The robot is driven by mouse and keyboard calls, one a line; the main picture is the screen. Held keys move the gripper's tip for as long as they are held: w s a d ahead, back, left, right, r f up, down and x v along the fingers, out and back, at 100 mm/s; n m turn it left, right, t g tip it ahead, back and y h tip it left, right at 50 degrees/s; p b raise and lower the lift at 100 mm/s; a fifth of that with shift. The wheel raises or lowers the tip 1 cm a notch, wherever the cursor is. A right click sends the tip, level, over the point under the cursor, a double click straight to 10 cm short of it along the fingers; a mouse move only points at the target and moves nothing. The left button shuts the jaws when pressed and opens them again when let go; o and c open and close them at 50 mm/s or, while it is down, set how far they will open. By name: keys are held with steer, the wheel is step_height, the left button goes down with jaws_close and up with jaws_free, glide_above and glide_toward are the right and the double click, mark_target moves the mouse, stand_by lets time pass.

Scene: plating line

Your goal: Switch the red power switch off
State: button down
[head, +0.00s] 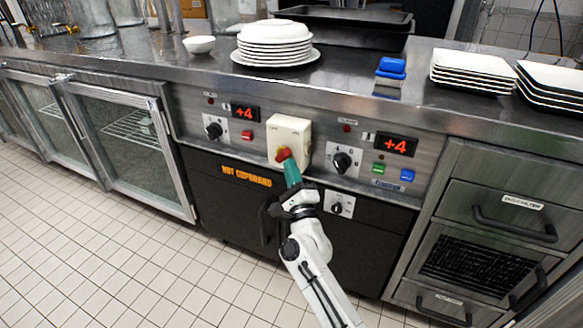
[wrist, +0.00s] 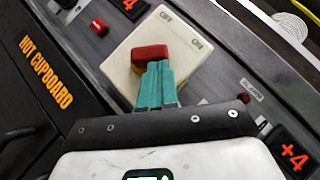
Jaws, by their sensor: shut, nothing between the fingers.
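The red power switch (head: 283,155) sits on a cream box (head: 289,128) on the steel control panel. Which label the switch points to I cannot tell. My gripper (head: 289,162) has teal fingers, shut and empty, with their tips at the switch. In the wrist view the fingertips (wrist: 157,68) overlap the switch's lower edge and hide part of it; whether they touch I cannot tell.
Black knobs (head: 342,161) (head: 213,130), a small red button (head: 247,135), green (head: 378,168) and blue (head: 407,175) buttons and displays flank the box. The counter above holds stacked plates (head: 275,55) and a blue-topped item (head: 390,68). A black cupboard front (head: 225,200) lies below.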

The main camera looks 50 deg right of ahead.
mark_target(284, 152)
steer(key=shift+r+n+y+p, duration=0.35)
steer(key=shift+n+p, duration=0.25)
steer(key=shift+p, duration=0.95)
steer(key=r+n+g+y+p, duration=0.1)
steer(key=n+p, duration=0.1)
steer(key=p, duration=0.4)
steer(key=shift+r+y, duration=0.25)
steer(key=shift+r, duration=0.05)
steer(key=n+g+p, duration=0.1)
steer(key=p, duration=0.4)
steer(key=r+n+y+p, duration=0.1)
steer(key=p, duration=0.4)
steer(key=shift+w+r+n+g+y+p, duration=0.2)
steer(key=shift+n+g+y+p, duration=0.1)
steer(key=shift+n+g+p, duration=0.1)
steer(key=n+p, duration=0.1)
steer(key=p, duration=0.2)
steer(key=g+p, duration=0.1)
steer(key=p, duration=0.3)
steer(key=shift+w+a+r+n+g+y, duration=0.15)
steer(key=shift+w+r+n+g+y, duration=0.15)
steer(key=shift+n+y, duration=0.1)
steer(key=n+g+p, duration=0.1)
steer(key=p, duration=0.3)
steer(key=shift+w+a, duration=0.1)
steer(key=shift+w, duration=0.05)
steer(key=shift+n+g+p, duration=0.3)
steer(key=shift+g+p, duration=0.1)
steer(key=shift+p, duration=0.2)
steer(key=shift+f, duration=0.15)
